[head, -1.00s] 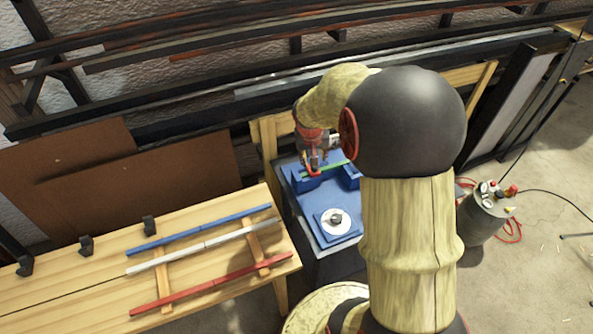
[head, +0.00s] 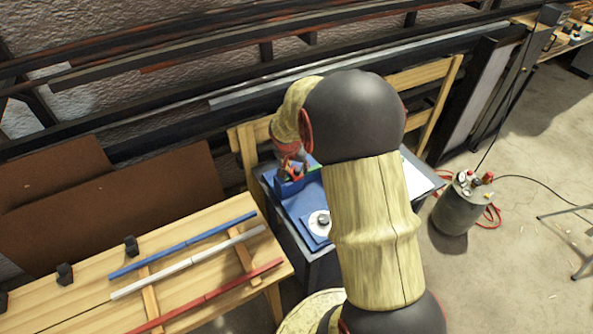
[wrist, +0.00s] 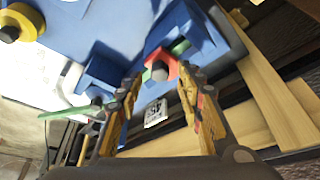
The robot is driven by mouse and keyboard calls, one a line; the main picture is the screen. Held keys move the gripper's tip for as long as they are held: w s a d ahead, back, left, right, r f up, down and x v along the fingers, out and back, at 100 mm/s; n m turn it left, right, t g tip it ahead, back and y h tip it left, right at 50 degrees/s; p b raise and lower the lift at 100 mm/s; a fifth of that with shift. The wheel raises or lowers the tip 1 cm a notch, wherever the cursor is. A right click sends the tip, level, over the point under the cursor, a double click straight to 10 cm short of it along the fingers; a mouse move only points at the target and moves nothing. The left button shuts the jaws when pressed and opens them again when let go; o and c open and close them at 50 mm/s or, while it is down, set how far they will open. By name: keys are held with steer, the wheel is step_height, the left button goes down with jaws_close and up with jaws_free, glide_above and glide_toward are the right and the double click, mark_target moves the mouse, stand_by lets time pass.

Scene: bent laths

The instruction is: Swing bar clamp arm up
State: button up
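A red clamp arm (wrist: 163,66) with a grey knob shows in the wrist view, at a blue block (wrist: 185,32) of the blue fixture. In the head view a small red part (head: 296,174) shows at the fixture, just below my gripper. In the wrist view my gripper (wrist: 158,82) is open. Its two fingers stand apart, with the red arm and grey knob in the gap just beyond the tips. I cannot tell whether they touch. A green strip (wrist: 66,112) runs at the left and shows again by the blue block. My arm hides part of the fixture in the head view.
The blue base plate (head: 298,207) carries a white disc (head: 319,222) and sits on a dark-edged table. A wooden bench (head: 215,225) with blue, white and red laths stands at left. A grey tank (head: 457,208) with red hose stands on the floor at right.

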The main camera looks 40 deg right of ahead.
steer(key=shift+x, duration=0.9)
steer(key=shift+r, duration=0.1)
steer(key=c, duration=0.3)
jaws_close()
